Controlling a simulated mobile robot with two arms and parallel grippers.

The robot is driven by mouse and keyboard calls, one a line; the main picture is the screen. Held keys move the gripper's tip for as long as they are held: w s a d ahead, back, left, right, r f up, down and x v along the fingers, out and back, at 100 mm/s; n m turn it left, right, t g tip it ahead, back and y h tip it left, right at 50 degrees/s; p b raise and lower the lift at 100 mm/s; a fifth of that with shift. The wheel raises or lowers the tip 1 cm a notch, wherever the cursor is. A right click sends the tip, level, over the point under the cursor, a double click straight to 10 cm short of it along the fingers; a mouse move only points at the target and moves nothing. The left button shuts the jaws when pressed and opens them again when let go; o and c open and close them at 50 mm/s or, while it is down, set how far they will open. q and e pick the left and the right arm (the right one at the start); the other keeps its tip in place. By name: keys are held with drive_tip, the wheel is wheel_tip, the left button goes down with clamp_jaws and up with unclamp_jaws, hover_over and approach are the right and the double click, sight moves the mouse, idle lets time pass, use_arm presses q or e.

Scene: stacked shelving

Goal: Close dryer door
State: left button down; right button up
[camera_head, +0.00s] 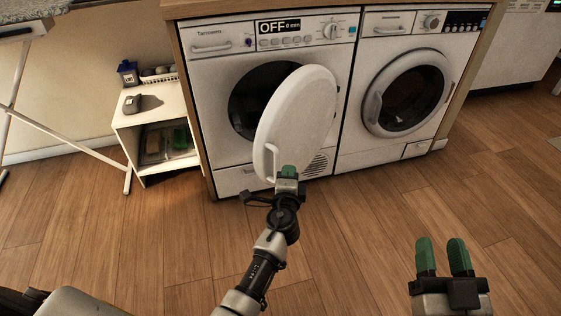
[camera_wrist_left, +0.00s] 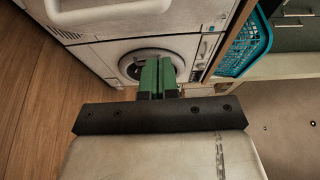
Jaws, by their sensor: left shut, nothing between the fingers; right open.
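The dryer (camera_head: 212,95) on the left has its round white door (camera_head: 299,118) standing open, swung out toward me. The dark drum opening shows behind the door. A handle (camera_head: 269,160) is on the door's lower left edge. My left gripper (camera_head: 288,172) is shut and empty, at the door's lower edge; I cannot tell whether it touches. The left gripper (camera_wrist_left: 157,77) also shows in the left wrist view, with its green fingers together. My right gripper (camera_head: 444,256) is open and empty over the floor at the lower right, apart from the machines.
A second machine (camera_head: 350,138) with its round door (camera_head: 408,94) shut stands right of the dryer. A small white shelf (camera_head: 122,122) with items is on the left. A blue basket (camera_wrist_left: 246,46) shows in the left wrist view. The wooden floor in front is clear.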

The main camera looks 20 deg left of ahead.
use_arm(q)
drive_tip(key=shift+w+a, duration=1.9)
drive_tip(key=shift+w, duration=0.05)
use_arm(e)
drive_tip(key=shift+s+r+t, duration=0.1)
drive_tip(key=shift+r+t, duration=0.3)
drive_tip(key=shift+r, duration=0.1)
use_arm(q)
drive_tip(key=shift+a, duration=0.15)
